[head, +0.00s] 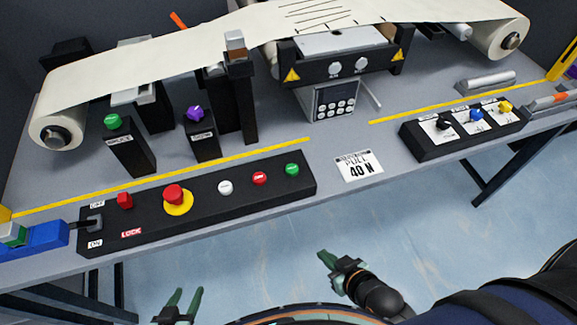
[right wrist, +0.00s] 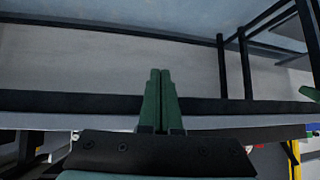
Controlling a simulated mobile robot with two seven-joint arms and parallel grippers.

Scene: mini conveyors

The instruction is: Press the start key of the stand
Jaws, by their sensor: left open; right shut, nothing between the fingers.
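A long black control box (head: 145,212) lies along the front edge of the grey table in the head view. At its right end is a green button (head: 292,169), beside a small red button (head: 260,178) and a white button (head: 225,187). The labels on these buttons are too small to read. My left gripper (head: 183,298) is open and empty in front of the table, below the box. My right gripper (head: 326,260) is shut and empty, in front of the table edge and below the green button, apart from it. Its closed fingers show in the right wrist view (right wrist: 158,82).
A red mushroom button (head: 174,194) on a yellow disc, a red switch (head: 125,200) and a lever (head: 94,222) share the box. A green-topped post (head: 129,150) and a purple-knobbed post (head: 203,138) stand behind. A knob box (head: 462,131) is at right.

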